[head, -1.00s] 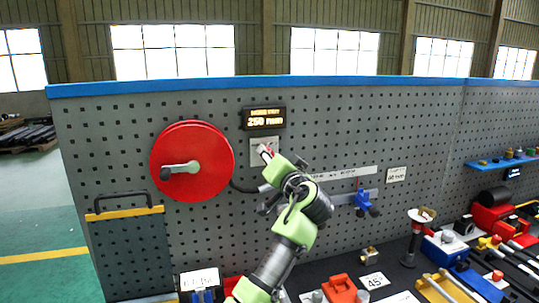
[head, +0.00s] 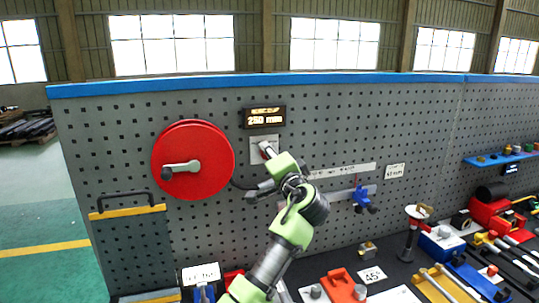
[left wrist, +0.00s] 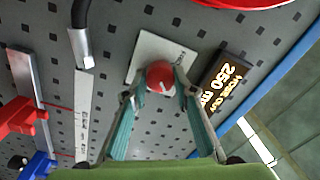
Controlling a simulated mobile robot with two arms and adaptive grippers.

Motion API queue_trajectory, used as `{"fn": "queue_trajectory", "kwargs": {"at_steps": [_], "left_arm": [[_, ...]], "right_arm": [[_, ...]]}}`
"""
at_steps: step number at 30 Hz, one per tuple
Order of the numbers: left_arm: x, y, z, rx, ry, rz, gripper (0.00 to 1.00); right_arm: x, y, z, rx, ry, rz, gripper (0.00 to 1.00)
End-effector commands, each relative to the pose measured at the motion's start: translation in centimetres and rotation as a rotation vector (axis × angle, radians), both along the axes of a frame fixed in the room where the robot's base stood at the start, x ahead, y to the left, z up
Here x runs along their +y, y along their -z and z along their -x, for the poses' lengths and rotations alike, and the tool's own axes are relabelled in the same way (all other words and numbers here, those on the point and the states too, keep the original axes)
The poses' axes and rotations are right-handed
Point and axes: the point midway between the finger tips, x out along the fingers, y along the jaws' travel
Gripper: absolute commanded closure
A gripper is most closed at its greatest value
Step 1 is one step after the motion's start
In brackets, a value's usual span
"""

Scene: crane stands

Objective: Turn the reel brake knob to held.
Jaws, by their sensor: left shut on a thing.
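The reel brake knob is red and round, on a pale square plate (head: 257,143) below the display on the pegboard. In the left wrist view the knob (left wrist: 160,76) sits between the fingertips, with its plate (left wrist: 150,50) behind it. My left gripper (head: 266,151) reaches up to the plate and is shut on the knob; it also shows in the left wrist view (left wrist: 158,84). In the head view the gripper mostly hides the knob. The red reel (head: 205,150) with its grey crank hangs left of the plate. My right gripper is not in view.
A lit display (head: 264,117) reading 250 mm is just above the plate. A dark hose (left wrist: 80,20) ends beside it. A rail with a blue clamp (head: 362,199) is to the right. Several tools and blocks crowd the bench below.

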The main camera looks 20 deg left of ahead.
Motion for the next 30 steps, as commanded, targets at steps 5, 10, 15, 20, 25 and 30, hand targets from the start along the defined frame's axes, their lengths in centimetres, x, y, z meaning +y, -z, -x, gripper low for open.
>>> {"fn": "queue_trajectory", "kwargs": {"at_steps": [5, 10, 15, 20, 25, 30], "left_arm": [[0.0, 0.0, 0.0, 0.002, 0.0, -0.002, 0.96], [0.0, 0.0, 0.0, 0.002, 0.0, -0.002, 0.57], [0.0, 0.0, 0.0, 0.001, 0.0, -0.002, 0.57], [0.0, 0.0, 0.0, 0.001, 0.0, -0.001, 0.57], [-0.9, 0.1, 1.1, -0.001, 0.003, -0.001, 0.57], [-2.9, 0.3, 4.0, -0.001, 0.005, 0.002, 0.57]], "right_arm": [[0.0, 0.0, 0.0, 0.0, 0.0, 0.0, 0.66], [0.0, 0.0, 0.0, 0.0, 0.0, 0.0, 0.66], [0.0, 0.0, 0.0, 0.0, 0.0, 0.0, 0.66], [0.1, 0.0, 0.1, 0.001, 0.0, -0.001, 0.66], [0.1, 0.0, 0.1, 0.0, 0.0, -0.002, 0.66], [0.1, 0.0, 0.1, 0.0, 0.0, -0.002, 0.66]]}}
